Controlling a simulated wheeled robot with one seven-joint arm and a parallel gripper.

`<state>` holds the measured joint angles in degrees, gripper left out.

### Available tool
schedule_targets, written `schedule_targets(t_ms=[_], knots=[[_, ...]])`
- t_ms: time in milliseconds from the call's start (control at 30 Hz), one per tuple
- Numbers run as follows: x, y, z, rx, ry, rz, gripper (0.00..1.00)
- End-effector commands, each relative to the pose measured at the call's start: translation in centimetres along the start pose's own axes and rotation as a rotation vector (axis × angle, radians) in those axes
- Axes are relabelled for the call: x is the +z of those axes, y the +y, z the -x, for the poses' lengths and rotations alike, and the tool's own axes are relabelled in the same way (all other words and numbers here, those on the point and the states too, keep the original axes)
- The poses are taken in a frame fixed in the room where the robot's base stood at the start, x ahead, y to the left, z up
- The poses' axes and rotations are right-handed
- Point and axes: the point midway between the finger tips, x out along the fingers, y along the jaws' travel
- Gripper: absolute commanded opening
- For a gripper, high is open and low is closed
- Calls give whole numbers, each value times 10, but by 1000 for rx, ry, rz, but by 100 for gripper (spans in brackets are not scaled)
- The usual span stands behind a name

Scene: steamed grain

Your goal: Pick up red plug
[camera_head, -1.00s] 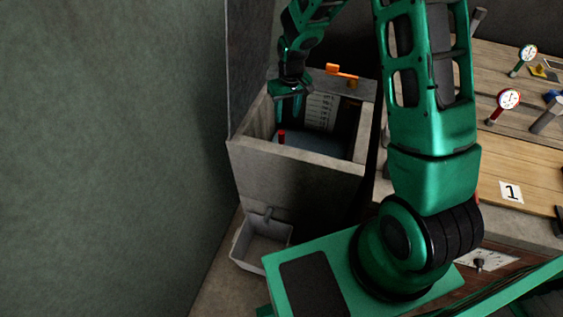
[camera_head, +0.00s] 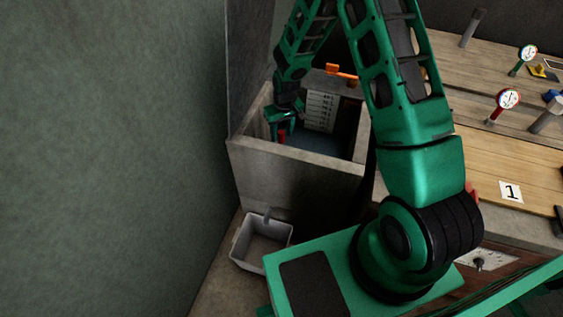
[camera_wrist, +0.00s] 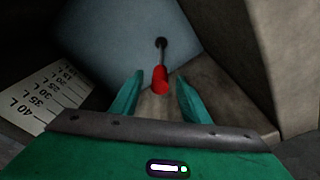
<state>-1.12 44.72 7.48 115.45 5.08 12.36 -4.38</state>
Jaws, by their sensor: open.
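The red plug (camera_wrist: 160,80) stands up from the blue-grey floor of the tank in the wrist view, with a dark round base behind its red top. In the head view my gripper (camera_head: 280,128) is down inside the tank at the plug. I cannot tell whether the fingers touch it.
Concrete tank walls (camera_head: 290,160) stand close around my gripper. A white litre scale (camera_wrist: 45,98) is on one inner wall. An orange handle (camera_head: 340,74) sits at the tank's back rim. A grey basin (camera_head: 262,243) is below. A wooden bench (camera_head: 500,165) with gauges is at right.

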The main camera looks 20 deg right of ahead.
Motion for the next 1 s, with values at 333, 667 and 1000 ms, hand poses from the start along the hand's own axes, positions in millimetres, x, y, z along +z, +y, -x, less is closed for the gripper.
schedule_targets(t_ms=[333,667,1000], knots=[[0,0,-14,0,0,0,42],[0,0,-14,0,0,0,0],[-2,0,-6,1,3,0,0]])
